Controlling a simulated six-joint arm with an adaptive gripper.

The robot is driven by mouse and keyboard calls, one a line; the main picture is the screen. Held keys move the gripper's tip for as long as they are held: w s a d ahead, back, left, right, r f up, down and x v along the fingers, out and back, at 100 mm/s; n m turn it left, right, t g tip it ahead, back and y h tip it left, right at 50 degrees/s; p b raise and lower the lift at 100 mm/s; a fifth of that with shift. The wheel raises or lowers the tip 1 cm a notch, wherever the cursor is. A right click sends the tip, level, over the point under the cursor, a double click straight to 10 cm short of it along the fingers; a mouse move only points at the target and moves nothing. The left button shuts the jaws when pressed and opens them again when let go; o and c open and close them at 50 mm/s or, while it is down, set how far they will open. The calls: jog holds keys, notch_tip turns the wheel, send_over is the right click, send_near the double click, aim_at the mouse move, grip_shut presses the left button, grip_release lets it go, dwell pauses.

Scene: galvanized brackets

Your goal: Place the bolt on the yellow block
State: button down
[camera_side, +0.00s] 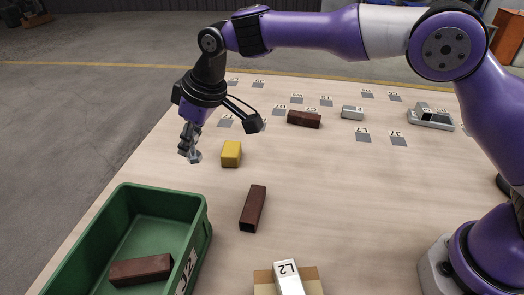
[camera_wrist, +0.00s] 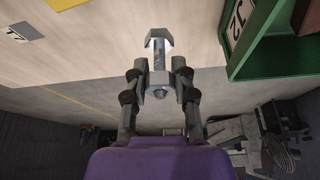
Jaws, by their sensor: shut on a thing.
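My gripper (camera_side: 188,147) is shut on a grey metal bolt and holds it in the air above the left edge of the table. In the wrist view the bolt (camera_wrist: 159,50) sits between the two fingers of my gripper (camera_wrist: 160,80), its hex head pointing away from the palm. In the side view the bolt (camera_side: 195,157) hangs just below the fingertips. The yellow block (camera_side: 231,154) lies on the table a little to the right of the bolt, apart from it. A part of the yellow block (camera_wrist: 66,4) shows at the top left of the wrist view.
A green bin (camera_side: 196,212) with a brown bar (camera_side: 141,270) inside stands at the lower left. Another brown bar (camera_side: 253,208) lies near mid-table, and a third (camera_side: 304,119) farther back. A part marked L2 (camera_side: 288,279) is at the front. Grey brackets (camera_side: 431,118) lie back right.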

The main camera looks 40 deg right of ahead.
jog(key=s+d+r+m, duration=0.2)
jog(key=s+r, duration=0.2)
jog(key=r, duration=0.2)
jog(key=m+h, duration=0.1)
send_over(231, 148)
jog(key=shift+t, duration=0.4)
notch_tip(231, 148, down, 7)
jog(key=shift+r, duration=0.2)
jog(key=shift+f, duration=2)
jog(key=shift+f, duration=0.1)
jog(key=c, duration=0.7)
grip_release()
